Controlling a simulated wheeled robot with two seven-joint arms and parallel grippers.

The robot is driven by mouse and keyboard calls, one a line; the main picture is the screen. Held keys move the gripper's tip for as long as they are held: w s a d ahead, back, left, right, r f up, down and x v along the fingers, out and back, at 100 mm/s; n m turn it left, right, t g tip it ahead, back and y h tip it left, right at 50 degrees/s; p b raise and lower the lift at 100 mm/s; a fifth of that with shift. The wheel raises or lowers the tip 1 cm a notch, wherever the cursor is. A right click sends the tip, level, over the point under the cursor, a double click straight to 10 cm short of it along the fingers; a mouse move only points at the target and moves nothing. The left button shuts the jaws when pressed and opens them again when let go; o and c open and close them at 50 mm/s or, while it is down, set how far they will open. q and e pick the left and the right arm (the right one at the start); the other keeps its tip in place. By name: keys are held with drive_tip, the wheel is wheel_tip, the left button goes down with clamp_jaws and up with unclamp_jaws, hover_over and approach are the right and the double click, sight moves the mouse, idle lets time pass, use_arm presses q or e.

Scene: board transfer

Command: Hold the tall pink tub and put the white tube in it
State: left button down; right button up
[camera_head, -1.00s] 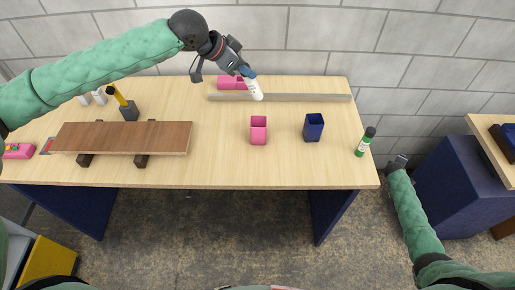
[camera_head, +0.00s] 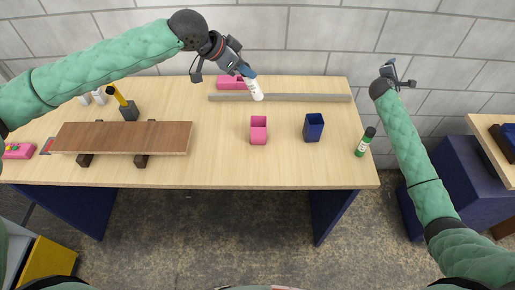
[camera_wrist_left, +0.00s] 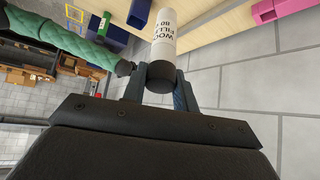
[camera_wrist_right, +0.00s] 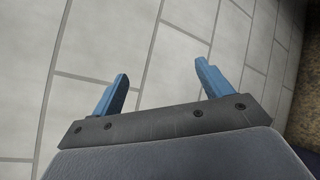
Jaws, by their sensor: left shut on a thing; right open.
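The white tube (camera_head: 257,90) is held by my left gripper (camera_head: 246,72), above the back of the table. The left wrist view shows the tube (camera_wrist_left: 162,40), its black end between the shut fingers (camera_wrist_left: 160,88). The tall pink tub (camera_head: 258,131) stands upright on the table, open at the top, in front of the tube and apart from it. My right gripper (camera_head: 388,72) is raised beyond the table's right end, in front of the wall. The right wrist view shows its blue fingers (camera_wrist_right: 160,90) open and empty.
A dark blue tub (camera_head: 313,128) stands right of the pink tub, and a green bottle (camera_head: 365,142) near the right edge. A grey rail (camera_head: 300,98) and a pink box (camera_head: 231,83) lie at the back. A brown board (camera_head: 122,138) on supports fills the left.

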drive_tip(key=a+r+n, duration=0.1)
drive_tip(key=a+r, duration=0.2)
drive_tip(key=r, duration=0.1)
drive_tip(key=n+t+y, duration=0.3)
drive_tip(key=n+y, duration=0.4)
drive_tip(key=n, duration=0.7)
hover_over(258, 135)
drive_tip(key=w+d, duration=0.2)
drive_tip(key=d, duration=0.8)
drive_tip(key=f, duration=0.1)
drive_tip(key=s+a+f+n, duration=0.1)
drive_tip(key=s+a+f, duration=0.2)
drive_tip(key=s+a+f+g+y, duration=0.1)
drive_tip(key=s+a+f, duration=0.2)
drive_tip(key=s+a+f+n+y, duration=0.1)
drive_tip(key=s+a+f, duration=0.2)
drive_tip(key=s+a, duration=0.1)
drive_tip(key=shift+f+n+g, duration=0.1)
drive_tip(key=shift+n+g, duration=0.2)
drive_tip(key=shift+g, duration=0.1)
drive_tip(key=x, duration=1.2)
drive_tip(key=shift+s+a+f, duration=0.1)
drive_tip(key=shift+a, duration=0.15)
